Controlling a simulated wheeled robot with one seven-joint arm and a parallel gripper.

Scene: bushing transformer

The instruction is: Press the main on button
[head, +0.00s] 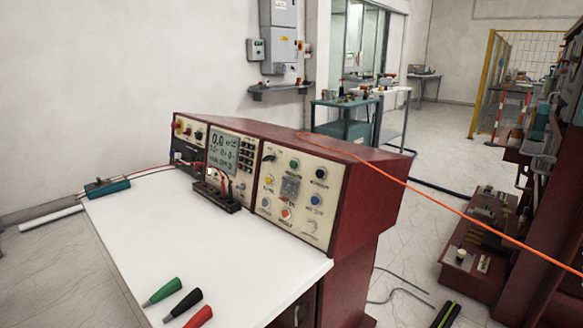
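A dark red control console (365,195) stands at the back of a white tabletop (200,240). Its right cream panel (301,181) carries several coloured round buttons: a green button (295,163), a black button (321,173), a yellow button (269,179), a blue button (315,199) and an orange button (286,213). The labels are too small to read, so I cannot tell which is the main on button. My gripper is not in view.
A dark terminal block (216,193) with red leads sits before the console. Green (162,291), black (183,304) and red (199,317) handles lie at the table's front. An orange cable (450,205) stretches right from the console. The middle of the tabletop is clear.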

